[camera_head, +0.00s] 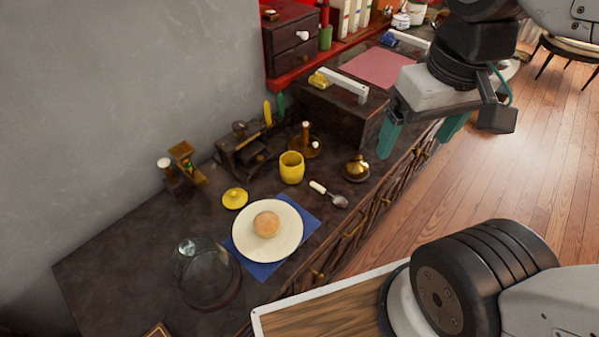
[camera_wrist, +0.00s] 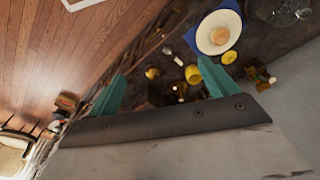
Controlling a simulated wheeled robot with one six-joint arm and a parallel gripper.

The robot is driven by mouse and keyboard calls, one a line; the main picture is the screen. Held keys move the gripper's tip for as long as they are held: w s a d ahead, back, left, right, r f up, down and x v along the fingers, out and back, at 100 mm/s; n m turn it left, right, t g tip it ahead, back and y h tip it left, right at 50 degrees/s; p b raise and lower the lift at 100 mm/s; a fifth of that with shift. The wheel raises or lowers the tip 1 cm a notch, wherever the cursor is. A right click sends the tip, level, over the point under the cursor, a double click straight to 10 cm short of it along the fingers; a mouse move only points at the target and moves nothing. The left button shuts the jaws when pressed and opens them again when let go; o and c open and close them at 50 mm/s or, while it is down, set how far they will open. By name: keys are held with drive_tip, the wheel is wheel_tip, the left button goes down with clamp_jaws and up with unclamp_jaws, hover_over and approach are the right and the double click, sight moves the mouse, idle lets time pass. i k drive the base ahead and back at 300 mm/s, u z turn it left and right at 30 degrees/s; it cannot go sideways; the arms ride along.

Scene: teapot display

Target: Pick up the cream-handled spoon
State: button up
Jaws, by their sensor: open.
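The cream-handled spoon (camera_head: 327,194) lies on the dark counter, its metal bowl toward the counter's front edge. It lies between the yellow cup (camera_head: 291,168) and the round brass pot (camera_head: 356,167). In the wrist view the spoon (camera_wrist: 171,54) is small, beyond the fingertips, near the top middle. My gripper (camera_head: 422,143) is open and empty, its teal fingers spread. It hangs above and to the right of the spoon, clear of it. In the wrist view the gripper (camera_wrist: 160,80) also shows its fingers wide apart.
A white plate (camera_head: 286,248) with a bun (camera_head: 267,224) sits on a blue napkin (camera_head: 265,270). A glass dome (camera_head: 207,272) stands at the counter's near end. A dark wooden box (camera_head: 335,112) with a pale handle is behind the spoon. Open wooden floor (camera_head: 500,180) lies right.

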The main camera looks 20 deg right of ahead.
sight(341, 201)
drive_tip(key=k, duration=1.15)
drive_tip(key=z, duration=0.8)
drive_tip(key=i, duration=1.2)
drive_tip(key=u, duration=0.65)
